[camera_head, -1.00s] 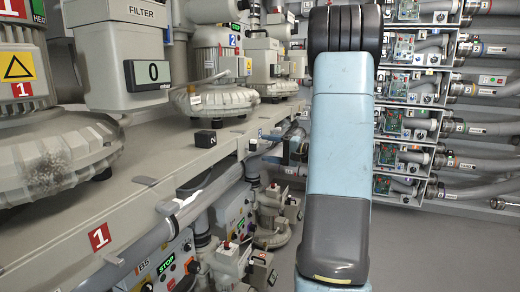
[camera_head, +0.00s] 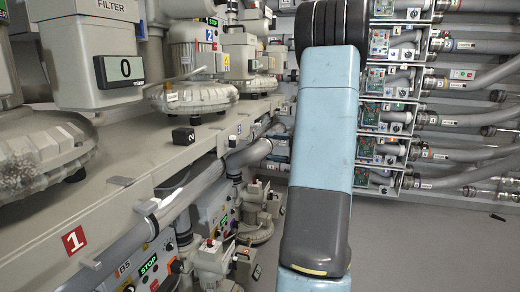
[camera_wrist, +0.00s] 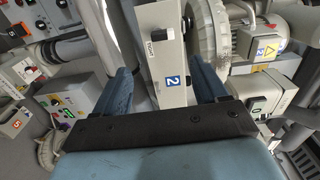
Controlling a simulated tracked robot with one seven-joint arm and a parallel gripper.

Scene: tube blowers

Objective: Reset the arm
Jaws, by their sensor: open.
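My gripper (camera_wrist: 163,80) shows in the wrist view with its two blue fingers wide apart and nothing held between them. The gripper cannot be made out there.
A long beige bench (camera_head: 130,165) with blowers (camera_head: 195,97) and a filter unit (camera_head: 95,60) runs along the left. More control boxes (camera_head: 150,265) sit below it. A rack with circuit boards and grey hoses (camera_head: 450,120) fills the back right.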

